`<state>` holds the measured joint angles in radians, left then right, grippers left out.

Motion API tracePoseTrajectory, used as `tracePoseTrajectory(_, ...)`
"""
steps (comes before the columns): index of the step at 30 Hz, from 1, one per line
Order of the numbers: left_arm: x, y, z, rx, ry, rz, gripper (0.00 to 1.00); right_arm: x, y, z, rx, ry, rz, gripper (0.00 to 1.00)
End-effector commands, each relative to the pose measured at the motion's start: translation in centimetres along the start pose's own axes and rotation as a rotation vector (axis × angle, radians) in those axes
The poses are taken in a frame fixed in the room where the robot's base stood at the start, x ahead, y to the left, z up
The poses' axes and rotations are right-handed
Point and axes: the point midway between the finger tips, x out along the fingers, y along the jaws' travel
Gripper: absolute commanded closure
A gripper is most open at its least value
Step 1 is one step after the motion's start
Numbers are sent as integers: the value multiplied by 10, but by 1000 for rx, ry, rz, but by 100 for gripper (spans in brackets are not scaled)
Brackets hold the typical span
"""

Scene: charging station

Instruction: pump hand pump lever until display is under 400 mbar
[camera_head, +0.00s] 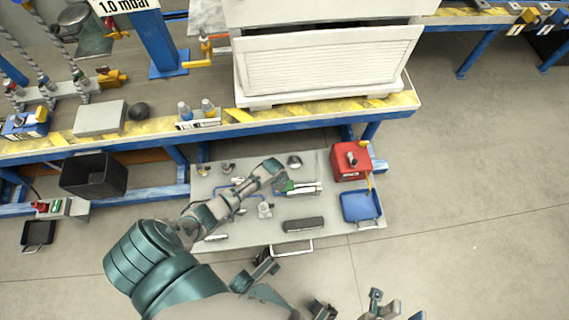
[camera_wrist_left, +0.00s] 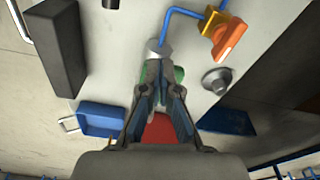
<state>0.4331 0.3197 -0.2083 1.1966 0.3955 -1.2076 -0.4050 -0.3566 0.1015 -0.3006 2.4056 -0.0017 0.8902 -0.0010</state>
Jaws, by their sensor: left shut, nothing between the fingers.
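The display (camera_head: 122,5) on the blue post at the top left reads 1.0 mbar. My left arm reaches over a grey board, and its gripper (camera_head: 303,188) is low over the middle of it. In the left wrist view the gripper's fingers (camera_wrist_left: 160,88) are shut and empty, close in front of a green part (camera_wrist_left: 178,75); I cannot tell whether they touch. A red box (camera_head: 350,163) with a metal fitting on top stands at the board's right. I cannot surely pick out the pump lever. My right gripper (camera_head: 380,304) is at the bottom edge, partly cut off.
On the grey board (camera_head: 340,232) are a dark grey block (camera_head: 303,224), a blue tray (camera_head: 361,206) and an orange valve on a blue pipe (camera_wrist_left: 226,36). A blue-and-yellow workbench (camera_head: 300,112) crosses behind. The floor at the right is clear.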

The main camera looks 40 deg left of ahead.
Motion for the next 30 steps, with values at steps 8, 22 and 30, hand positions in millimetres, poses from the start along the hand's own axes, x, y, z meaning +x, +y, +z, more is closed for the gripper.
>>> tracePoseTrajectory(8, 3, 1, 2, 0, -6, 3, 100, -2, 1, 3, 0, -5, 1, 60)
tracePoseTrajectory(22, -78, 0, 1, 2, -2, 0, 100, -2, 0, 2, 0, -4, 1, 60)
tracePoseTrajectory(30, -112, 0, 1, 1, -4, 2, 100, -2, 0, 2, 0, -4, 1, 60)
